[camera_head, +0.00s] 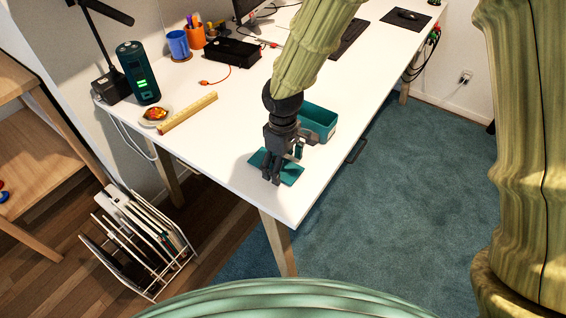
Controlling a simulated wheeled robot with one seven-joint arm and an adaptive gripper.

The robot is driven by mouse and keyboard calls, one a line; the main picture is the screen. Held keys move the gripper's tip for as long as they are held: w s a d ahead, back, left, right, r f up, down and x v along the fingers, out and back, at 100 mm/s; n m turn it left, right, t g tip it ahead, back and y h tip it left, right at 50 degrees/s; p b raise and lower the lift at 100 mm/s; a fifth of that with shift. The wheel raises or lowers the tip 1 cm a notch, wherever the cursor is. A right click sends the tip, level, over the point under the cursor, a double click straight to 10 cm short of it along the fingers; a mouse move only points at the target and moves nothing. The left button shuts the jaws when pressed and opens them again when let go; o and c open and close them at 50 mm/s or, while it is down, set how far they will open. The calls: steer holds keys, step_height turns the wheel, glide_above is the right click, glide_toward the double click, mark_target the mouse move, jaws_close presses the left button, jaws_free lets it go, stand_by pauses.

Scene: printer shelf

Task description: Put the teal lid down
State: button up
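The teal lid (289,172) is a flat teal piece at the near end of the white table. My gripper (272,182) points down over it, with its fingertips at the lid's left part. The fingers cover some of the lid, and I cannot tell whether they are closed on it or whether it rests fully on the tabletop. A teal open box (318,121) stands just behind and to the right of the gripper, partly hidden by my arm.
The white table (225,150) has bare surface left of the lid. A yellow ruler-like bar (188,113), a small dish (156,115) and a dark teal cylinder (138,72) stand at the left. A black box (232,51) is farther back. A file rack (140,240) stands on the floor.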

mark_target(283, 168)
step_height(283, 168, up, 12)
steer(key=shift+r+p, duration=0.15)
steer(key=shift+p, duration=0.15)
stand_by(0.5)
stand_by(0.3)
